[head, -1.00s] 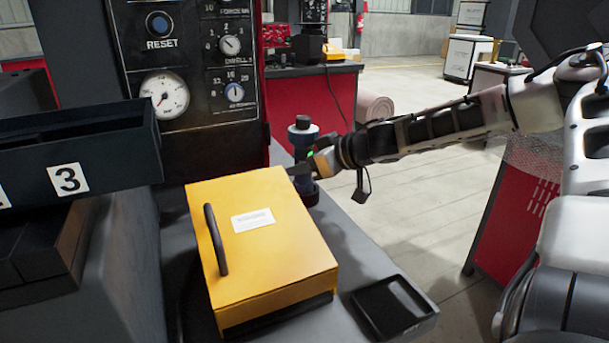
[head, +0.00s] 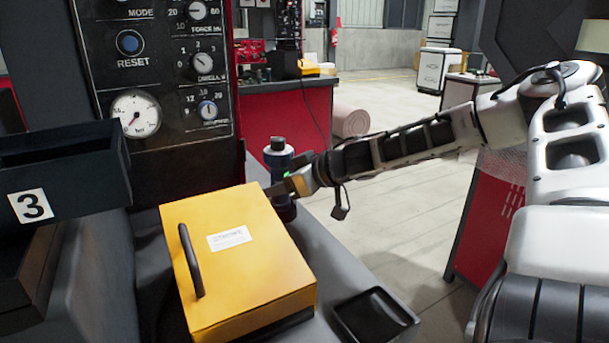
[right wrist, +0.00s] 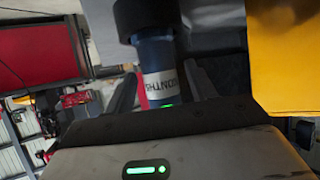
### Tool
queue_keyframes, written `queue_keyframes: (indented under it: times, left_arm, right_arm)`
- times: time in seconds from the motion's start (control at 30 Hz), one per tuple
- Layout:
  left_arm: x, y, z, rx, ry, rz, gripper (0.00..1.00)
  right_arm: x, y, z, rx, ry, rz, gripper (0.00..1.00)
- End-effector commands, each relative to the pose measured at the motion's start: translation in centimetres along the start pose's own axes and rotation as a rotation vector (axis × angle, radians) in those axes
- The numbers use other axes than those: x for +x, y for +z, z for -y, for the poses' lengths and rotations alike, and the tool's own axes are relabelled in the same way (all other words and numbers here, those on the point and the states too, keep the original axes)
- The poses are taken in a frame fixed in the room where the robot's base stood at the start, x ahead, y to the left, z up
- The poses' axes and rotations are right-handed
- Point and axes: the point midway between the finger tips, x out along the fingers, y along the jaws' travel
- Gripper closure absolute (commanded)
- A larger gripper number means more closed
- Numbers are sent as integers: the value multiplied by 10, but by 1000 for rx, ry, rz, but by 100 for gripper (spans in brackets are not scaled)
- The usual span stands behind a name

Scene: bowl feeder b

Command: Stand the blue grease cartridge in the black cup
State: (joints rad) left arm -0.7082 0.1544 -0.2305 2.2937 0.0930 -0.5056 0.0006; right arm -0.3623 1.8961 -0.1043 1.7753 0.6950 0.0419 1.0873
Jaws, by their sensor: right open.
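The blue grease cartridge (head: 278,160) stands upright behind the yellow box, its dark cap on top. It also shows in the right wrist view (right wrist: 155,55), with a white label. Its lower end appears to be inside the black cup (head: 286,212), which shows as a dark ring in the right wrist view (right wrist: 138,16). My right gripper (head: 278,188) reaches in from the right at the cartridge's lower part and hides some of it. Its fingers (right wrist: 160,88) are open on either side of the cartridge; I cannot tell whether they touch it. My left gripper is out of view.
A yellow box (head: 250,265) with a black handle lies on the grey bench, close to the gripper. A black tray (head: 375,318) is at the front right. A control panel (head: 165,90) and a dark bin marked 3 (head: 85,180) stand at the left.

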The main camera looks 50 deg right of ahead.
Motion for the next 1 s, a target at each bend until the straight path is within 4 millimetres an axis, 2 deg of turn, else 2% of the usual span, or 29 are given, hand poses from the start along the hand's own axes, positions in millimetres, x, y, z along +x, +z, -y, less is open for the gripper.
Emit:
queue_keyframes:
  times: [0.23, 0.57, 0.7, 1.0]
  left_arm:
    - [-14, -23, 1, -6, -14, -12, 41]
    - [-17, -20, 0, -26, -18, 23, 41]
    - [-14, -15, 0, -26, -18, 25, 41]
    - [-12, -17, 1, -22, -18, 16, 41]
  right_arm:
    - [-29, -8, 1, 3, -2, -7, 44]
    - [-58, -6, 1, 1, -2, -6, 44]
    - [-76, -3, 1, -5, -2, -4, 44]
    - [-111, 0, 1, -2, -2, -1, 44]
